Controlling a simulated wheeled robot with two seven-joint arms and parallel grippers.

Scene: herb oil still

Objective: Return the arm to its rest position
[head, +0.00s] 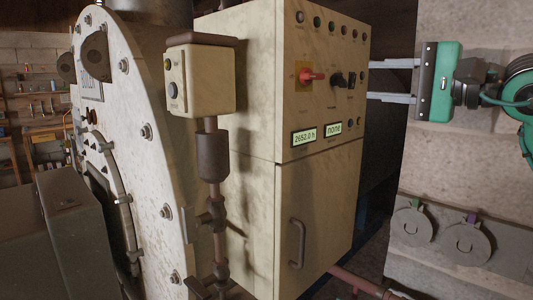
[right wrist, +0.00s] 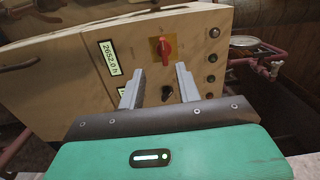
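My right gripper (head: 370,80) comes in from the right in the head view, with its green body and two grey fingers pointing left. The fingers are parallel and well apart, with nothing between them. In the right wrist view, the gripper (right wrist: 158,72) is open in front of the cream control cabinet (right wrist: 62,85). The cabinet's red rotary switch (right wrist: 164,49) lies beyond the fingertips, and a black knob shows behind the gap. In the head view, the fingertips are to the right of the cabinet (head: 235,80); contact is not visible. My left gripper is not in view.
The cabinet front carries the red switch (head: 311,76), a black knob (head: 337,80) and lit displays (head: 304,137). A cream push-button box (head: 201,80) on a pipe stands left of it, before a round metal vessel door (head: 150,170). A stone wall (head: 480,160) is at right.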

